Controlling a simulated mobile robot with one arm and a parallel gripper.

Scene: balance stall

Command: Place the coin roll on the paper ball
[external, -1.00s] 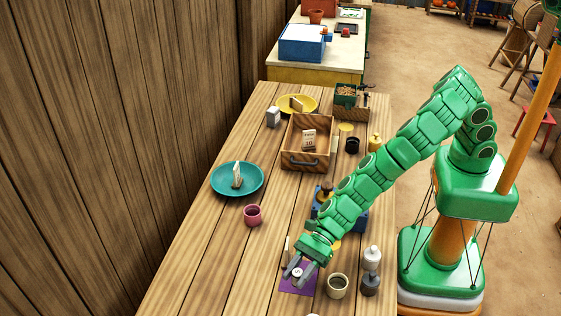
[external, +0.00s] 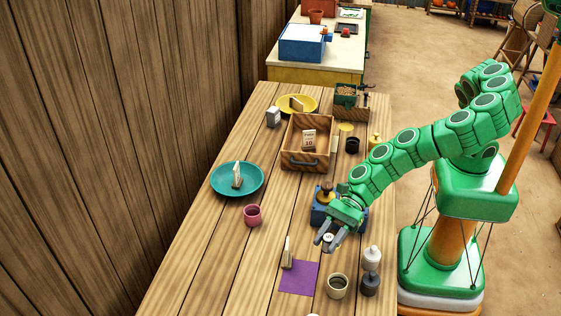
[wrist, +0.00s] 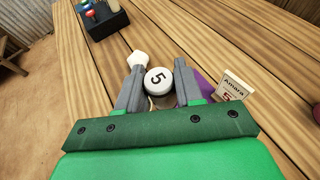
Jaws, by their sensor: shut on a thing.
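The coin roll (external: 328,238), a short white cylinder with a dark 5 on its end, is in my gripper (external: 325,244). The wrist view shows the roll (wrist: 158,80) between the two grey fingers, which are shut on it. My gripper holds it above the table, beside the blue scale and behind the purple mat (external: 299,278). In the wrist view, a pale faceted lump (wrist: 138,59) shows just beyond the left finger, apart from the roll; it may be the paper ball.
The blue scale (external: 322,214) is close to my gripper. A name card (external: 287,252) stands by the mat. The table's left front is clear.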

